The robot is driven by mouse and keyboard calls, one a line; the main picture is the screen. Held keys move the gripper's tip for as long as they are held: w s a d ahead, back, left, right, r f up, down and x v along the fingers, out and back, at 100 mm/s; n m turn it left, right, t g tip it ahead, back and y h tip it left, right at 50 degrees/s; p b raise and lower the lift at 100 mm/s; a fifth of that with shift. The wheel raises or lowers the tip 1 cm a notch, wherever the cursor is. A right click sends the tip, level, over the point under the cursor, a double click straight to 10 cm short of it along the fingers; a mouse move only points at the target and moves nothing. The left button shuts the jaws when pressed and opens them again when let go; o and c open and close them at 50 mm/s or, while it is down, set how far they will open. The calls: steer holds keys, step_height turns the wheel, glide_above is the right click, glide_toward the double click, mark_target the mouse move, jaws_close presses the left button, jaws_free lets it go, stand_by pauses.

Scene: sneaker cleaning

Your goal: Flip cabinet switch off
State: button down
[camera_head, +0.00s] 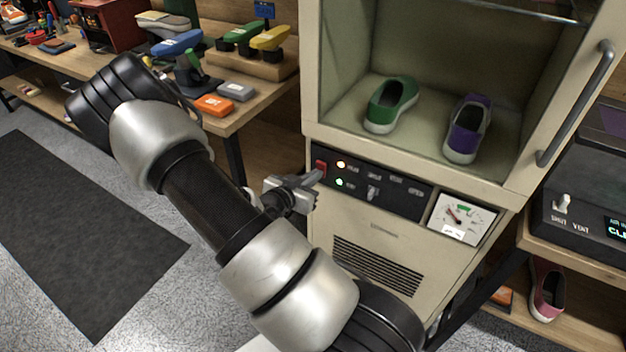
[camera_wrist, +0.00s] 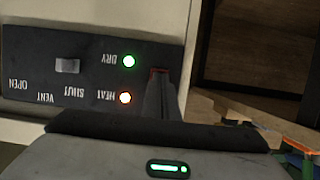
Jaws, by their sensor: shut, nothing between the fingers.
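The cabinet (camera_head: 410,170) is cream coloured, with a dark control panel (camera_head: 395,192) below its glass-fronted chamber. A red switch (camera_head: 320,169) sits at the panel's left end. Beside it an amber light and a green light are lit. A grey lever (camera_head: 373,192) is further right on the panel. My gripper (camera_head: 314,179) is shut and empty, with its fingertips at the red switch. In the wrist view the fingers (camera_wrist: 160,95) cover most of the red switch (camera_wrist: 158,71), and the lit HEAT (camera_wrist: 125,98) and DRY (camera_wrist: 129,61) lights show beside them. Contact cannot be told.
A green shoe (camera_head: 390,103) and a purple shoe (camera_head: 467,128) stand in the chamber. A dial gauge (camera_head: 461,218) is at the panel's right. A wooden bench (camera_head: 240,115) with brushes stands left. A dark device (camera_head: 580,200) sits on a shelf at right.

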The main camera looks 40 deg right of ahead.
steer(key=shift+w+d+f+h, duration=0.1)
steer(key=shift+d+h, duration=0.15)
steer(key=shift+h, duration=0.05)
